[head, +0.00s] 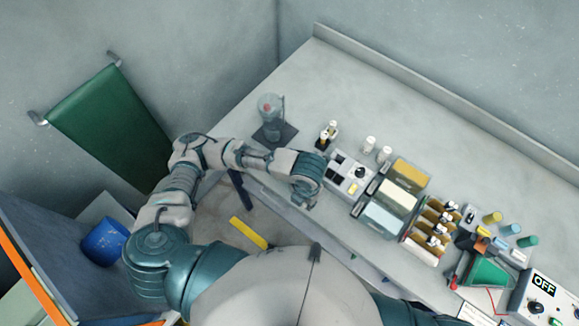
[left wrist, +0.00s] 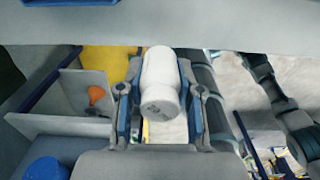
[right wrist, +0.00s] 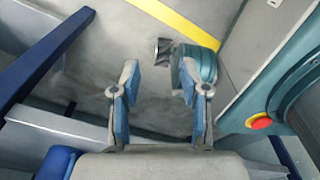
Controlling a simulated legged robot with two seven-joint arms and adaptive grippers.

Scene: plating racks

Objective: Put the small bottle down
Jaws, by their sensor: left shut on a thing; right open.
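My left gripper (left wrist: 160,95) is shut on a small white bottle (left wrist: 160,88), which sits between the two blue-padded fingers in the left wrist view. In the head view my left gripper (head: 304,200) is at the front edge of the workbench (head: 330,80), and the bottle in it is hidden there. My right gripper (right wrist: 158,90) is open and empty in the right wrist view, above the grey floor. It does not show in the head view.
Lidded boxes (head: 386,214), a wooden rack (head: 432,232) and an OFF display unit (head: 542,300) line the bench rightward. The bench's back is clear.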

